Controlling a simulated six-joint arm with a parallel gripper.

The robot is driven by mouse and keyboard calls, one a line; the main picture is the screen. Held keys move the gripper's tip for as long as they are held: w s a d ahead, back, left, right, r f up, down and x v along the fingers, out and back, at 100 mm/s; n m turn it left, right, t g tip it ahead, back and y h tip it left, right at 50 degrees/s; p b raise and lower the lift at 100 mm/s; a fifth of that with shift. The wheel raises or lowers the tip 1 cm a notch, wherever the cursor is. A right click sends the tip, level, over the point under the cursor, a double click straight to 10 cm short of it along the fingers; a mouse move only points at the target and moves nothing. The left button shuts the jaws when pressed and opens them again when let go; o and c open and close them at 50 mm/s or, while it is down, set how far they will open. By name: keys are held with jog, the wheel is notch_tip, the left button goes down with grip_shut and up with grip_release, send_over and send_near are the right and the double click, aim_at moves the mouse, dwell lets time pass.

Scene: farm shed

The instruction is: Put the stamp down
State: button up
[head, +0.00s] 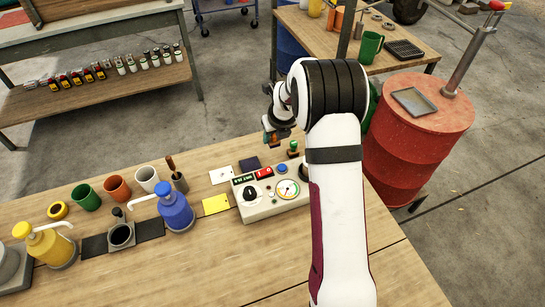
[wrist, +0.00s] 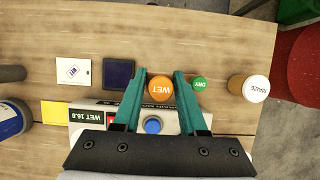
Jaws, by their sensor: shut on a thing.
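The stamp with a round orange top marked WET (wrist: 160,89) is between the green fingers of my gripper (wrist: 160,76) in the wrist view. The fingers are shut on it. In the head view my gripper (head: 271,128) is beyond the moisture meter, partly hidden by my arm, with a bit of the orange stamp (head: 274,141) showing. I cannot tell whether its base touches the table. A second stamp with a green top marked DRY (wrist: 199,84) stands just right of the right finger; it also shows in the head view (head: 293,147).
The meter box (head: 262,207) stands close in front of the gripper. Left of the stamp lie a dark ink pad (wrist: 118,73), a white card (wrist: 74,71) and a yellow card (wrist: 55,114). A pot marked MAIZE (wrist: 256,88) stands at right. The bench behind the pad is bare.

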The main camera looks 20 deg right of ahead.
aim_at(272, 156)
notch_tip(272, 156, down, 7)
jog(key=shift+f, duration=0.1)
jog(key=shift+f, duration=0.1)
jog(key=o, duration=1)
jog(key=shift+o, duration=0.2)
